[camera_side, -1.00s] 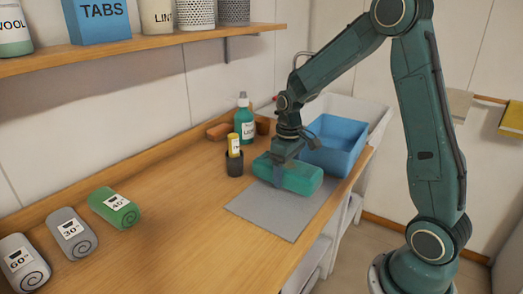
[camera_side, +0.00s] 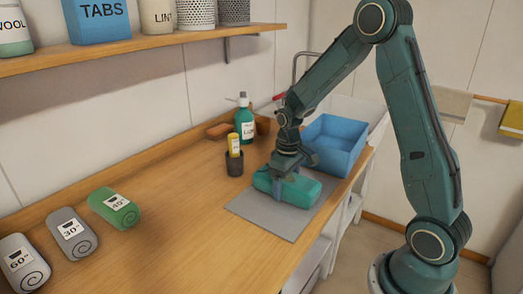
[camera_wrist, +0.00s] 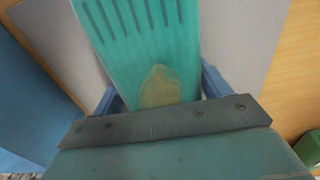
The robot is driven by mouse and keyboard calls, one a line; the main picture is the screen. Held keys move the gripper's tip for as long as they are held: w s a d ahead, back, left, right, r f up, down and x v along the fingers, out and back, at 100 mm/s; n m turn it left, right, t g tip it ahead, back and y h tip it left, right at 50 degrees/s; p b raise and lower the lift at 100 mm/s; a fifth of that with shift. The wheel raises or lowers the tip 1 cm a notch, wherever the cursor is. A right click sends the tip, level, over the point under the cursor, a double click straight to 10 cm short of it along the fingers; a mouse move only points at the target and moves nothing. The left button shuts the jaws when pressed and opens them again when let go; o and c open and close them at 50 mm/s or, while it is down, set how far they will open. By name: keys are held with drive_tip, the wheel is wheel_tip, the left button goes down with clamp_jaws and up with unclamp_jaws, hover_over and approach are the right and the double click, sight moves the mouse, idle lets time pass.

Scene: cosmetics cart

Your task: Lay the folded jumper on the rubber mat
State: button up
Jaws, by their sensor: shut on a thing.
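The folded jumper (camera_side: 298,190) is a teal-green bundle at the far part of the grey rubber mat (camera_side: 262,217). My gripper (camera_side: 281,186) reaches down from above and is shut on the jumper near its left end. In the wrist view the jumper (camera_wrist: 140,50) shows ribbed lines and a yellowish patch, with the blue fingers on either side of it. The mat (camera_wrist: 240,40) shows on both sides of the jumper. The jumper is over the mat and looks low, but I cannot tell whether its underside touches it.
A blue bin (camera_side: 335,145) stands just behind the jumper. A dark cup with a yellow item (camera_side: 234,150) and a green bottle (camera_side: 244,122) stand left of the mat. Several labelled rolls (camera_side: 115,208) lie at the left. The wooden counter between is clear.

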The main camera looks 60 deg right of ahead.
drive_tip(key=shift+f, duration=0.1)
drive_tip(key=o, duration=1.2)
wheel_tip(320, 180, up, 12)
drive_tip(key=shift+r, duration=0.15)
idle(0.4)
drive_tip(key=s+a+r+t, duration=0.2)
drive_tip(key=s+a+r, duration=0.2)
drive_tip(key=s, duration=0.5)
drive_tip(key=s+a+r+t, duration=0.3)
drive_tip(key=s+a+r, duration=0.1)
drive_tip(key=s+a, duration=0.4)
drive_tip(key=shift+s+t, duration=0.3)
drive_tip(key=shift+s, duration=0.8)
